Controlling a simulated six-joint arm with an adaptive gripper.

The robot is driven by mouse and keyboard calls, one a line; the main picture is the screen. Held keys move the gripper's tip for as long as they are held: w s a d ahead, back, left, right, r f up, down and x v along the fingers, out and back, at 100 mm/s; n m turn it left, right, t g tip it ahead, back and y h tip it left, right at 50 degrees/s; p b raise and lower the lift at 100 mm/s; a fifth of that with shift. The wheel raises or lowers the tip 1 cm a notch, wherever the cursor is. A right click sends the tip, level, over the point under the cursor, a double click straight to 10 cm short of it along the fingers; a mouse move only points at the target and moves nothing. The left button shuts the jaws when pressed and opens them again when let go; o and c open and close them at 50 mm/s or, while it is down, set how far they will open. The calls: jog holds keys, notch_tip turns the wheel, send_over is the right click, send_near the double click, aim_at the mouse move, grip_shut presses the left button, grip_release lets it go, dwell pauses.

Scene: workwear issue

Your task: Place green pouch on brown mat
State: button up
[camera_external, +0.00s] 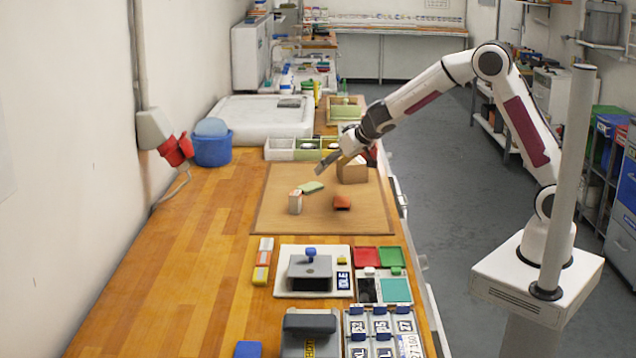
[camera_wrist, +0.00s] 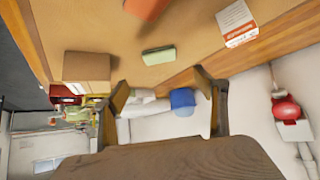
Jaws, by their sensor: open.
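The green pouch (camera_external: 312,187) appears to lie on the brown mat (camera_external: 272,215), just behind a small white-and-orange box. In the wrist view, the pouch (camera_wrist: 158,55) shows on the mat (camera_wrist: 200,50), beyond the fingertips and apart from them. My gripper (camera_external: 325,165) is above the back part of the mat, close to the pouch and pointing down to the left. Its two fingers (camera_wrist: 160,85) are spread in the wrist view with nothing between them.
The mat also bears an orange-red pouch (camera_external: 342,202), the white-and-orange box (camera_external: 295,202) and a cardboard box (camera_external: 352,170) beside my gripper. A divided tray (camera_external: 281,150) stands behind the mat; a grey device (camera_external: 310,272) stands in front. The table left of the mat is clear.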

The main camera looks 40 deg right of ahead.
jog(key=shift+d, duration=0.1)
jog(key=s+d+r+m+g+h, duration=0.1)
jog(key=s+d+r, duration=0.5)
jog(key=s+d, duration=0.25)
jog(key=s+d+r+h, duration=0.1)
jog(key=s+d+r, duration=0.4)
jog(key=s+d, duration=0.35)
jog(key=s+f+n+g+y, duration=0.1)
jog(key=s+f+g+y, duration=0.1)
jog(key=s, duration=2.3)
jog(key=shift+s+d, duration=0.25)
